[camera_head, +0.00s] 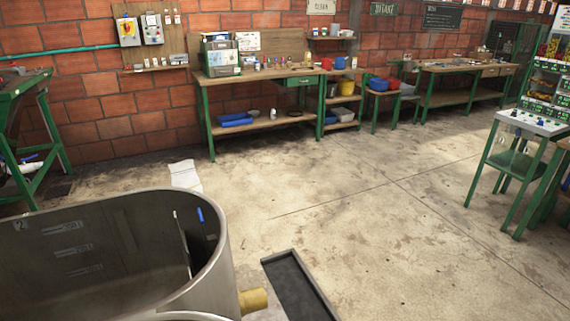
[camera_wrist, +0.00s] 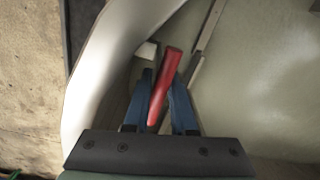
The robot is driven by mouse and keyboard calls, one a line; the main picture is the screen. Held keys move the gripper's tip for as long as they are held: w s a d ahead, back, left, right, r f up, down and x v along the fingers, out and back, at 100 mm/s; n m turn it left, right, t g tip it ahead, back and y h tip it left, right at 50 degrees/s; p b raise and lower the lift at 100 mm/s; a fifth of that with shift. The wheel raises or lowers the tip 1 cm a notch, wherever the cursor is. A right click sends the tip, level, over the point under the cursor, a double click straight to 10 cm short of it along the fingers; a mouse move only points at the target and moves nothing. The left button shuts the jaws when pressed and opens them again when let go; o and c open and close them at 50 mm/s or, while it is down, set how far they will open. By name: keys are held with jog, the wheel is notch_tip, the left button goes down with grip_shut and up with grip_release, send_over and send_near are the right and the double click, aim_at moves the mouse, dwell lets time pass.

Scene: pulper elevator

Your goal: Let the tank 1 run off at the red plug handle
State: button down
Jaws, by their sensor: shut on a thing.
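The red plug handle (camera_wrist: 167,78) shows in the wrist view as a tilted red bar inside a pale-walled tank (camera_wrist: 105,65). My gripper (camera_wrist: 161,92) has its two blue fingers on either side of the handle and is shut on it. In the head view, a near rim (camera_head: 185,317) at the bottom edge belongs to another tank, mostly out of frame. The gripper is not seen there.
A steel tank marked 2 (camera_head: 90,255) stands at the lower left, with a blue handle (camera_head: 200,215) inside. A brass-coloured outlet (camera_head: 254,300) points toward a dark floor channel (camera_head: 298,285). Workbenches (camera_head: 270,78) line the brick wall. The middle floor is clear.

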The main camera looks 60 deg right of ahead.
jog(key=shift+r, duration=0.15)
notch_tip(320, 180, up, 9)
jog(key=p, duration=0.9)
jog(key=shift+w+p, duration=0.1)
jog(key=shift+p, duration=0.2)
jog(key=shift+f, duration=0.2)
jog(key=c, duration=1.1)
grip_release()
notch_tip(320, 180, up, 13)
jog(key=shift+f+p, duration=0.1)
jog(key=shift+p, duration=0.2)
